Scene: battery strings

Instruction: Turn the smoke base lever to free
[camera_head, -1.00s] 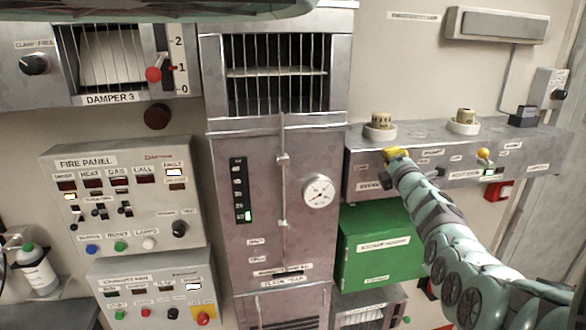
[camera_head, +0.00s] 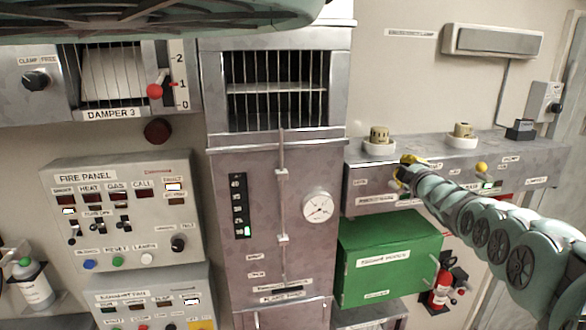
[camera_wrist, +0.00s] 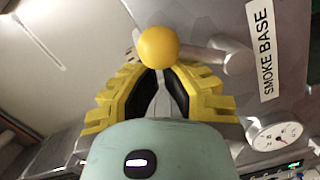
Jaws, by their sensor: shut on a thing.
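The smoke base lever has a yellow ball knob (camera_wrist: 158,47) and a metal shaft, seen close in the wrist view beside the white SMOKE BASE label (camera_wrist: 264,50). My gripper (camera_wrist: 162,88) has its yellow ridged fingers around the lever, shut on it just below the knob. In the head view, my gripper (camera_head: 408,172) is at the left front of the grey console (camera_head: 440,186), and it hides the lever there. A smoke detector base with a tan head (camera_head: 379,136) stands on the console above it. The lever's marked positions cannot be read.
A second yellow-knobbed lever (camera_head: 481,167) sits to the right on the console. A green box (camera_head: 388,262) hangs below it, with a red extinguisher (camera_head: 440,292) beside it. A metal cabinet with a gauge (camera_head: 317,207) stands left of the console.

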